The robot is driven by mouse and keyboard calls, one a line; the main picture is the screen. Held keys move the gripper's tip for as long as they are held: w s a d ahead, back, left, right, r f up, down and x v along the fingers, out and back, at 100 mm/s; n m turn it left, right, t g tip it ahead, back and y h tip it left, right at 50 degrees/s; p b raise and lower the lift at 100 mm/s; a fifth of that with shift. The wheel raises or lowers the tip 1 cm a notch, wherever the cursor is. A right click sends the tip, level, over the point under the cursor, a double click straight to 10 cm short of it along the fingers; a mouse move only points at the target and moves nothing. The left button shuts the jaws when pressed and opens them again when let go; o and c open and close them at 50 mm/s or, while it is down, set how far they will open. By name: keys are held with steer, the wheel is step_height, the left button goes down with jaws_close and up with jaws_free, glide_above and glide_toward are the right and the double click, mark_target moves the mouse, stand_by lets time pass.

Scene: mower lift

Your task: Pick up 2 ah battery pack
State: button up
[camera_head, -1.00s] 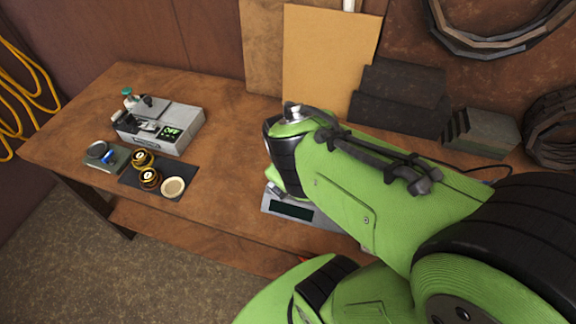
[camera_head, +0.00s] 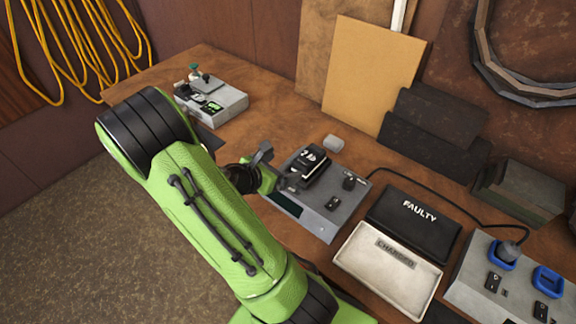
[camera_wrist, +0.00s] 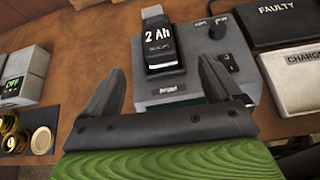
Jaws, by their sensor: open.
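The 2 Ah battery pack (camera_wrist: 162,46) is a black block with white "2 Ah" lettering. It sits upright on a grey tester unit (camera_wrist: 202,75) with a knob and a dark display. In the head view the battery pack (camera_head: 307,163) is on the same tester unit (camera_head: 325,215), just right of my gripper (camera_head: 272,172). In the wrist view my gripper (camera_wrist: 165,85) is open, its two dark fingers spread in front of the battery and apart from it. Nothing is between the fingers. My fingers partly cover the tester's front.
A black FAULTY tray (camera_head: 415,222) and a white CHARGED tray (camera_head: 385,268) lie right of the tester. A charger with blue sockets (camera_head: 515,275) stands at far right, its cable running behind the trays. A grey OFF device (camera_head: 212,100) stands at left.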

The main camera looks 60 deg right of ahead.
mark_target(308, 156)
steer(key=shift+n, duration=0.3)
steer(key=x, duration=0.8)
steer(key=b+x, duration=0.1)
steer(key=x, duration=0.7)
steer(key=shift+w+d+r, duration=0.1)
steer(key=shift+w, duration=0.15)
